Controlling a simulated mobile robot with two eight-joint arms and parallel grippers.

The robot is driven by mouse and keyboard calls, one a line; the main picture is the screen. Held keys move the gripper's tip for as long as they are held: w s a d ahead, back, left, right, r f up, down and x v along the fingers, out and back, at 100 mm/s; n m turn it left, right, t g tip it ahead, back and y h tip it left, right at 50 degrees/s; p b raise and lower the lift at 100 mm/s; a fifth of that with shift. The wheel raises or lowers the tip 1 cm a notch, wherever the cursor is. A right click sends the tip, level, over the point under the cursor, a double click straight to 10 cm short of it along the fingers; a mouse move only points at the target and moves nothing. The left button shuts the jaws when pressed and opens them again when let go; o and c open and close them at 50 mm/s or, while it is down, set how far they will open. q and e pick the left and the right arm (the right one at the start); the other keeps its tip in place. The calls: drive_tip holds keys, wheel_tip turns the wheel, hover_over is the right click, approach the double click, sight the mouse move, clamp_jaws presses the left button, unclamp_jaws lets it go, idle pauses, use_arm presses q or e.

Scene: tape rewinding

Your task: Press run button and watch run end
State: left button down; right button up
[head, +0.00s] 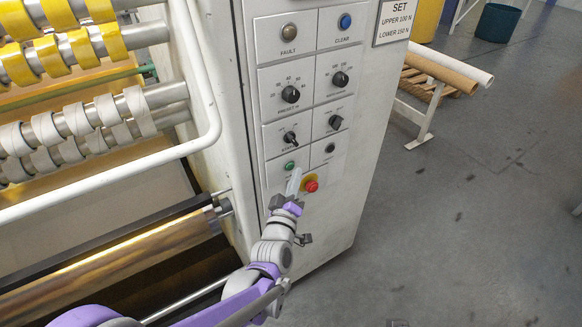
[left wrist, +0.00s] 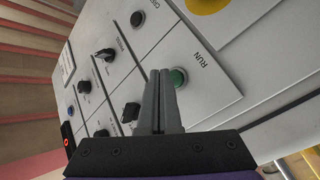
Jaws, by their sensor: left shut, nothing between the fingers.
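The green run button (head: 289,165) sits low on the white control panel of the machine. In the left wrist view the green button (left wrist: 179,76) shows beside the word RUN. My left gripper (head: 296,176) is in front of the lower panel, just below the button in the head view. In the left wrist view its fingers (left wrist: 160,76) are shut and empty, and their tips overlap the button's left edge. I cannot tell whether they touch it. My right gripper is not in view.
A red stop button (head: 311,186) on a yellow base is close beside the left fingers. Knobs (head: 291,94), a fault lamp (head: 289,32) and a blue clear button (head: 345,21) are higher up. Rollers with tape (head: 60,55) stand left. The floor (head: 470,210) at right is mostly clear.

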use_arm(q)
drive_tip(key=shift+w+a, duration=0.1)
idle(0.3)
drive_tip(key=shift+w+a, duration=0.15)
drive_tip(key=shift+w, duration=0.1)
drive_tip(key=shift+w+a, duration=0.25)
drive_tip(key=shift+w, duration=0.05)
idle(0.7)
drive_tip(key=shift+s+d, duration=0.5)
drive_tip(key=shift+s, duration=0.15)
drive_tip(key=shift+s+d, duration=0.75)
drive_tip(key=shift+s, duration=0.3)
drive_tip(key=shift+s+d, duration=0.75)
drive_tip(key=shift+s, duration=0.25)
